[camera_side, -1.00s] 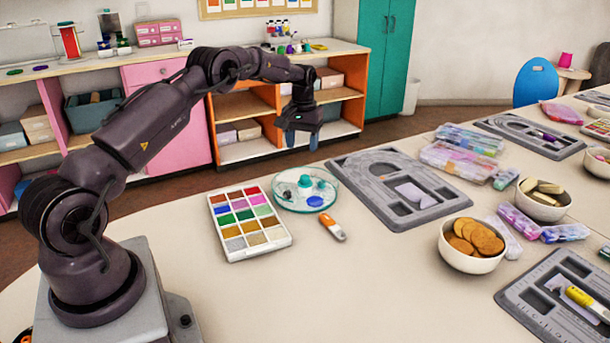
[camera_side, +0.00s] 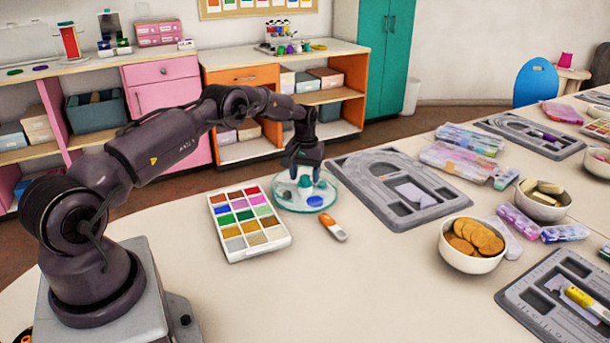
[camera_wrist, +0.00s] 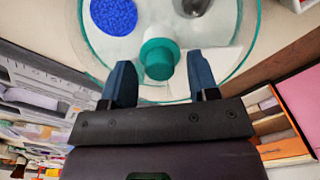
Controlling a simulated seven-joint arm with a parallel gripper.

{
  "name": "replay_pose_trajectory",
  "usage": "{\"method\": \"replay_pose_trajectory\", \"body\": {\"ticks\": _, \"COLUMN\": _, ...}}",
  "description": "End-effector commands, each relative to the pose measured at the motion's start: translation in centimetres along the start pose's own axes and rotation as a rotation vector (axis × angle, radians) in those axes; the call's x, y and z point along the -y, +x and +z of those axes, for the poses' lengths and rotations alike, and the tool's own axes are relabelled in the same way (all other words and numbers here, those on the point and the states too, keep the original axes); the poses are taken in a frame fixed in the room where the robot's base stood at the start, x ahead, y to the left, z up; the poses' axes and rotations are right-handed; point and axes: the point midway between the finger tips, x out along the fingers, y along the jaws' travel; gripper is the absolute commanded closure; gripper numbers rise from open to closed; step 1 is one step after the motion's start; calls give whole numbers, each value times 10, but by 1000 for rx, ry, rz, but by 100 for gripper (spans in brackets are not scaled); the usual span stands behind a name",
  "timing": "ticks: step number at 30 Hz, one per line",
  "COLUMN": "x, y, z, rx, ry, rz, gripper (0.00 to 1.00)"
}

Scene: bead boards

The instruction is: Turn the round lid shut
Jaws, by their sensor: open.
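The round clear lid (camera_side: 286,204) with a teal rim sits on the table beside the paint-like bead box, with a teal knob (camera_side: 305,181) standing at its middle. Blue and grey patches show through or on it. In the wrist view the knob (camera_wrist: 158,58) lies between and just beyond my fingertips. My gripper (camera_side: 305,173) is open above the lid, its blue fingers on either side of the knob; in the wrist view my gripper (camera_wrist: 159,75) holds nothing. I cannot tell whether a finger touches the knob.
A multicoloured bead box (camera_side: 250,222) stands left of the lid. An orange-handled tool (camera_side: 333,228) lies close in front. A grey board (camera_side: 400,188) lies to the right, and a bowl of round orange pieces (camera_side: 471,246) stands further right. The front table is clear.

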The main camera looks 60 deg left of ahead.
Motion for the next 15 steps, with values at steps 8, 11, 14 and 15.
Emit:
{"method": "replay_pose_trajectory", "body": {"ticks": 8, "x": 0, "y": 4, "z": 0, "rx": -1, "ry": 0, "rz": 1, "gripper": 45}}
{"method": "replay_pose_trajectory", "body": {"ticks": 11, "x": 0, "y": 4, "z": 0, "rx": -1, "ry": 0, "rz": 1, "gripper": 52}}
{"method": "replay_pose_trajectory", "body": {"ticks": 14, "x": 0, "y": 4, "z": 0, "rx": -1, "ry": 0, "rz": 0, "gripper": 75}}
{"method": "replay_pose_trajectory", "body": {"ticks": 15, "x": 0, "y": 4, "z": 0, "rx": -1, "ry": 0, "rz": 0, "gripper": 84}}
